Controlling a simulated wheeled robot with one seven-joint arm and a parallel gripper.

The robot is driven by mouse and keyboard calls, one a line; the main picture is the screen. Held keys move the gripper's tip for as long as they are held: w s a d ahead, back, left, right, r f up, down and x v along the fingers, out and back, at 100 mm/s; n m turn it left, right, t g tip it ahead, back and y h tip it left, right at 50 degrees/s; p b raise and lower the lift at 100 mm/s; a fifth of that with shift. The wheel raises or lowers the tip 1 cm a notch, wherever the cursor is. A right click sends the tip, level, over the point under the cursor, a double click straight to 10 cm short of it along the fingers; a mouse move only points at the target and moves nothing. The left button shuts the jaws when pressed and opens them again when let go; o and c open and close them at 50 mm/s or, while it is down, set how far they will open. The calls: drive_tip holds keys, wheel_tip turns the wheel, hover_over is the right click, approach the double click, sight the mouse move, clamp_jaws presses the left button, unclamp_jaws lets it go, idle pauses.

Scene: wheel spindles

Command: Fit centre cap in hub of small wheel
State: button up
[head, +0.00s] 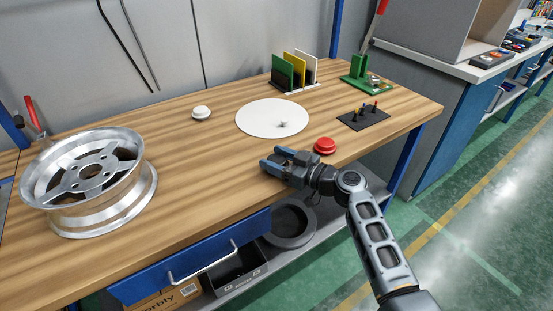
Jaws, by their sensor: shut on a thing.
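One silver spoked wheel (66,218) lies flat at the left of the bench, its face up and tilted toward the view. Its hub (91,171) is at the middle of the spokes and looks dark; its inside is too small to make out. My gripper (269,158) is above the front edge of the bench, well to the right of the wheel, fingers pointing left. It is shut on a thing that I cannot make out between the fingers. I cannot identify the centre cap anywhere in this view.
A white disc (262,120), a white round knob (201,112) and a red round button (324,146) are on the wooden bench (190,165). A dark tool mat (364,120), green stand (364,82) and panel rack (296,88) are at right. Bench between wheel and gripper is clear.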

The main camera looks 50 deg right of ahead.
sight(284, 164)
drive_tip(key=shift+f, duration=0.15)
drive_tip(key=o, duration=1)
drive_tip(key=shift+p, duration=0.8)
drive_tip(key=s+b, duration=0.1)
drive_tip(key=s, duration=0.2)
drive_tip(key=s+b, duration=0.2)
drive_tip(key=s, duration=0.2)
drive_tip(key=shift+d, duration=0.2)
drive_tip(key=shift+s+r, duration=0.25)
drive_tip(key=shift+s, duration=0.15)
